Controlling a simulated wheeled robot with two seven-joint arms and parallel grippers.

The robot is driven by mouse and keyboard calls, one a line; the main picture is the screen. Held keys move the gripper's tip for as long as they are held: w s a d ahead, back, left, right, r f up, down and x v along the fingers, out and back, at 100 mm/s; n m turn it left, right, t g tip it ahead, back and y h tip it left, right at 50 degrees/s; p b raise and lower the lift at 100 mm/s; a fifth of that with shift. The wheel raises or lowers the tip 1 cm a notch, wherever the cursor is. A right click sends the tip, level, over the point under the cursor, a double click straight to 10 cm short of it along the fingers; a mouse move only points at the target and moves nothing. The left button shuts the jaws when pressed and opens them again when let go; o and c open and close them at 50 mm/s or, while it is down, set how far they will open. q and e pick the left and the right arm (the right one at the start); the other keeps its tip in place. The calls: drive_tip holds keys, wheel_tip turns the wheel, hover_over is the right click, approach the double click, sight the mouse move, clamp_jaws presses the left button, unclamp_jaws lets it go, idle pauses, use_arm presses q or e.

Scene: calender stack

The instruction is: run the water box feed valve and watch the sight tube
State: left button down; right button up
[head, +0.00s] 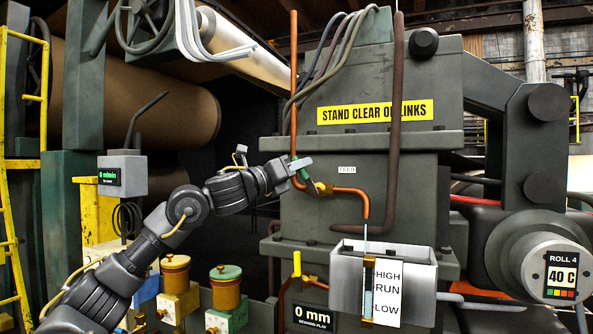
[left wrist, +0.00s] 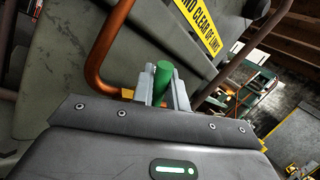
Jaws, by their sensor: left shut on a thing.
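The feed valve has a green handle (head: 303,178) on a copper pipe (head: 350,191), beside a small FEED label (head: 347,170). My left gripper (head: 300,168) is shut on this handle. In the left wrist view the green handle (left wrist: 162,80) stands between the two grey fingers (left wrist: 164,92). The pale metal water box (head: 412,258) is below the pipe's outlet. A thin pale stream (head: 366,232) shows between outlet and box. The sight tube (head: 368,288) on the box front has HIGH, RUN and LOW marks (head: 387,292); pale blue shows inside, its exact level unclear. My right gripper is out of view.
A yellow STAND CLEAR sign (head: 375,111) is on the grey machine housing above. A 0 mm display (head: 314,316) and a yellow-handled valve (head: 297,268) are lower down. Two capped brown pots (head: 175,275) stand near my left arm. A ROLL 4 display (head: 562,274) reads 40 C.

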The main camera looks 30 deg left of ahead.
use_arm(q)
drive_tip(key=c, duration=1.4)
unclamp_jaws()
drive_tip(key=shift+c, duration=0.2)
drive_tip(key=shift+s+a+f+b, duration=0.2)
drive_tip(key=shift+s+f+b, duration=0.05)
drive_tip(key=shift+s+b, duration=0.15)
drive_tip(key=b+v, duration=0.3)
drive_tip(key=v, duration=0.7)
drive_tip(key=shift+b, duration=0.3)
drive_tip(key=shift+o, duration=0.3)
drive_tip(key=shift+w+r, duration=0.1)
drive_tip(key=shift+r, duration=0.05)
